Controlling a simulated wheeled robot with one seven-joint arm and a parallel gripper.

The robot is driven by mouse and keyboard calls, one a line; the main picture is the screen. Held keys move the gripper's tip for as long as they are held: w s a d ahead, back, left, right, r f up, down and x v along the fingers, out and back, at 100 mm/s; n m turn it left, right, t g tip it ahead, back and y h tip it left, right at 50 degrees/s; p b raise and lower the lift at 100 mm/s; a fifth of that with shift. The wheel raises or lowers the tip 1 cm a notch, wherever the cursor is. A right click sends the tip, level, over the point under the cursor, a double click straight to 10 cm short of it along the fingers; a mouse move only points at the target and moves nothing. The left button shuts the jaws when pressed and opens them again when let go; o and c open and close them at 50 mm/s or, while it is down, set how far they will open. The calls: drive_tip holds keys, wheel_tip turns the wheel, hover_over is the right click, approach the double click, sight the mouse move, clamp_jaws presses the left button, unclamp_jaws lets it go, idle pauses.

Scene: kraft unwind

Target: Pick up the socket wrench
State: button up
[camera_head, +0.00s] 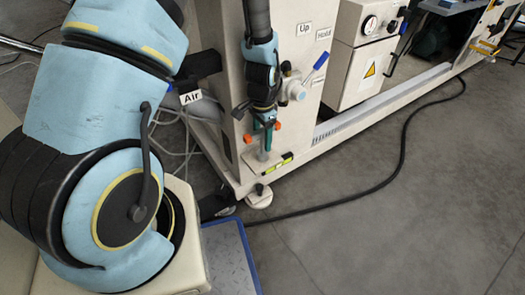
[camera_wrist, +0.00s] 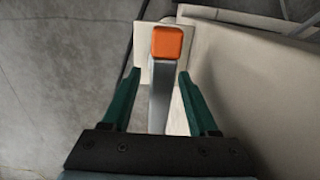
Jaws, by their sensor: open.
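An orange-ended grey metal bar (camera_wrist: 167,43), which looks like the socket wrench, shows in the wrist view. It runs from its orange end back between my two green fingers; its near part is hidden by my gripper (camera_wrist: 159,76). A gap shows between each finger and the bar, so my gripper is open around it. In the head view my gripper (camera_head: 267,140) points down beside the beige machine frame. Orange bits (camera_head: 249,138) show on both sides of the fingers there; most of the wrench is hidden.
The beige machine frame (camera_head: 226,95) stands close behind. A lever with a blue grip (camera_head: 320,61) sticks out at the right. A black cable (camera_head: 402,150) lies on the open grey floor.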

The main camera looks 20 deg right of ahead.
drive_tip(key=shift+c, duration=0.2)
clamp_jaws()
idle(0.4)
